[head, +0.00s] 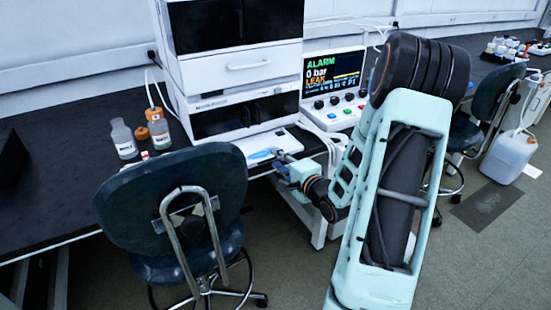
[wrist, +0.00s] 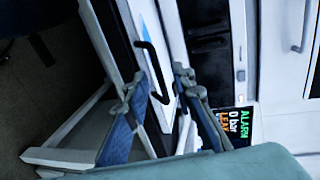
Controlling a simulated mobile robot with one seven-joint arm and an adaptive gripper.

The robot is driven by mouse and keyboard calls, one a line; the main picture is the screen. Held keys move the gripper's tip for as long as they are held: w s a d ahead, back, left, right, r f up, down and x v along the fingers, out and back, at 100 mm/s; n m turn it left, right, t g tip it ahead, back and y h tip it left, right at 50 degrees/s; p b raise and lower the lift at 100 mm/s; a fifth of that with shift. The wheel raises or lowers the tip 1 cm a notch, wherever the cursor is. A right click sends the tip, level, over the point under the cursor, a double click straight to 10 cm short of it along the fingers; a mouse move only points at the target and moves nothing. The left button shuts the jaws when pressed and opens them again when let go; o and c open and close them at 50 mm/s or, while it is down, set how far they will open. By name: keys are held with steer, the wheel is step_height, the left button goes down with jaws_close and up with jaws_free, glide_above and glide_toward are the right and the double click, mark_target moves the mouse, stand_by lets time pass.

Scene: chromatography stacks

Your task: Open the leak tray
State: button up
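The leak tray (head: 246,145) is a low white tray with a blue patch at the foot of the instrument stack, jutting out at the bench front. In the wrist view, its white and blue surface (wrist: 147,22) runs up the middle, with a dark bent handle (wrist: 152,68) at its front. My gripper (head: 284,156) is at the tray's front right corner. In the wrist view, my gripper (wrist: 158,80) is open, with one finger on each side of the handle. I cannot tell whether either finger touches it.
The instrument stack (head: 248,56) stands above the tray. A control panel (head: 334,82) beside it reads ALARM, 0 bar, LEAK. A dark chair (head: 170,190) stands close in front, left of my arm. Bottles (head: 123,139) stand on the bench at left.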

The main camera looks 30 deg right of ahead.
steer(key=v, duration=0.9)
steer(key=shift+s, duration=0.4)
steer(key=shift+r, duration=0.15)
